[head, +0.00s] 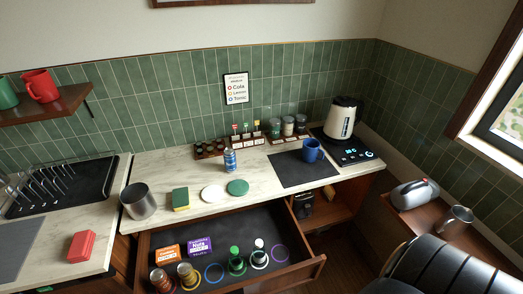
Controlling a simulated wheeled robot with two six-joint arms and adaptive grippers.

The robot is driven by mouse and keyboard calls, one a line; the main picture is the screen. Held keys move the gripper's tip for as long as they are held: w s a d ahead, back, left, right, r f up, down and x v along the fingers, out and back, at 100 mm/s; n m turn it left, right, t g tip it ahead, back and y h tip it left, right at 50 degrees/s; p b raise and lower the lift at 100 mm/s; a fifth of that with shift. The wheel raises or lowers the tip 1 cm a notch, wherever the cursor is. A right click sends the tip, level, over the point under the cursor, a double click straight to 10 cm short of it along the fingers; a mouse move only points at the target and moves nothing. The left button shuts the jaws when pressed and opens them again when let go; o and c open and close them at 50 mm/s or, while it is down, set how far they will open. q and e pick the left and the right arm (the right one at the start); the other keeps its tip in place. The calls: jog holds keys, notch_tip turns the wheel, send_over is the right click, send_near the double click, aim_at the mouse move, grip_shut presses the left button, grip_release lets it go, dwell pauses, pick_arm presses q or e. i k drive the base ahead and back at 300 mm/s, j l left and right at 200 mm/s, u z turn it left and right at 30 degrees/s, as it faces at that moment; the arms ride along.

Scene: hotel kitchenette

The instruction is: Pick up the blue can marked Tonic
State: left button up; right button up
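A blue can (230,160) stands upright on the pale counter (165,172), in front of a small wooden rack. Its label is too small to read. Neither of my grippers is in view. A wall sign (236,88) lists Cola, Lemon and Tonic, each beside a coloured ring; the ring beside Tonic is blue.
The open drawer (318,266) below holds boxes, bottles, two cans and coloured rings. Near the blue can are a white disc (213,193), green disc (238,187), sponge (180,199), metal canister (138,201) and blue mug (311,150) on a dark mat (290,176).

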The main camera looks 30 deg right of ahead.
aim_at(230, 155)
jog(key=z, duration=0.7)
